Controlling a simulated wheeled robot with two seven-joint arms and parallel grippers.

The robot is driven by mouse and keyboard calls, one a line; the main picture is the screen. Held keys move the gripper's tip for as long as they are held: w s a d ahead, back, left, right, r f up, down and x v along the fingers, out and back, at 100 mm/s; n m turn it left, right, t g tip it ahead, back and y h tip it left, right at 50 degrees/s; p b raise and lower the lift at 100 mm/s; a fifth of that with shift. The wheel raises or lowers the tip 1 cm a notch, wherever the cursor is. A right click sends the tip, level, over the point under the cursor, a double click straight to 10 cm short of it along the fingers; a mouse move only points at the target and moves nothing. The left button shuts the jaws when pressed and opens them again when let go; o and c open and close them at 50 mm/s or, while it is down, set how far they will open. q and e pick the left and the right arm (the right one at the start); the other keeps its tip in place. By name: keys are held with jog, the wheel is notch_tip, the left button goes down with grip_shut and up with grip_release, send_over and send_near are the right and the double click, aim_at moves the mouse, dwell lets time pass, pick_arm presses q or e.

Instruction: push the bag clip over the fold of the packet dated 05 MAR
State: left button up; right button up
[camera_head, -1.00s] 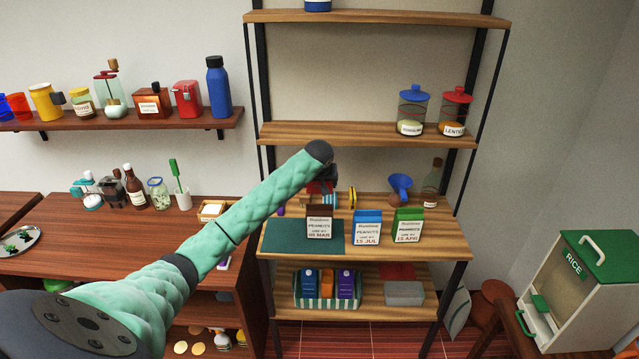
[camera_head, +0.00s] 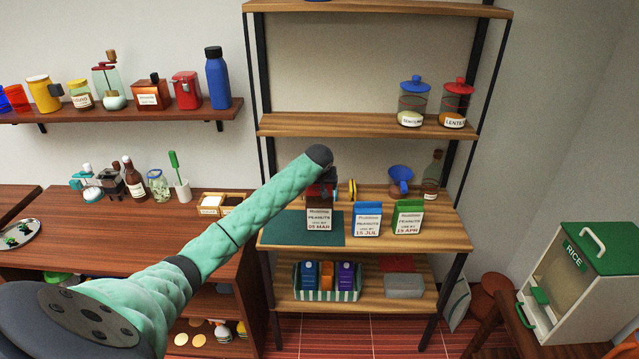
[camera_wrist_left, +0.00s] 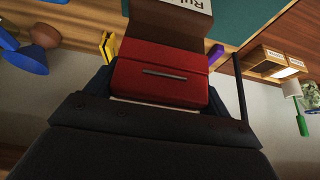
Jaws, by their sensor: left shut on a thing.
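The brown packet (camera_head: 319,222) dated 05 MAR stands upright at the left of the shelf's front row, on a green mat (camera_head: 275,229). My left gripper (camera_head: 324,179) is directly behind and above its top. In the left wrist view the gripper is shut on a red bag clip (camera_wrist_left: 160,80) with a metal strip. The clip is up against the brown packet's top (camera_wrist_left: 165,22), which shows just beyond it. How far the clip sits over the fold is hidden. My right gripper is in neither view.
A blue packet (camera_head: 367,219) dated 15 JUL and a green one (camera_head: 408,217) dated 15 APR stand to the right. A yellow clip (camera_head: 352,190) and a blue funnel (camera_head: 401,178) are behind. A shelf board (camera_head: 365,124) lies above.

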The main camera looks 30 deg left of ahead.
pick_arm(q)
jog(key=shift+f, duration=1.5)
jog(key=o, duration=0.9)
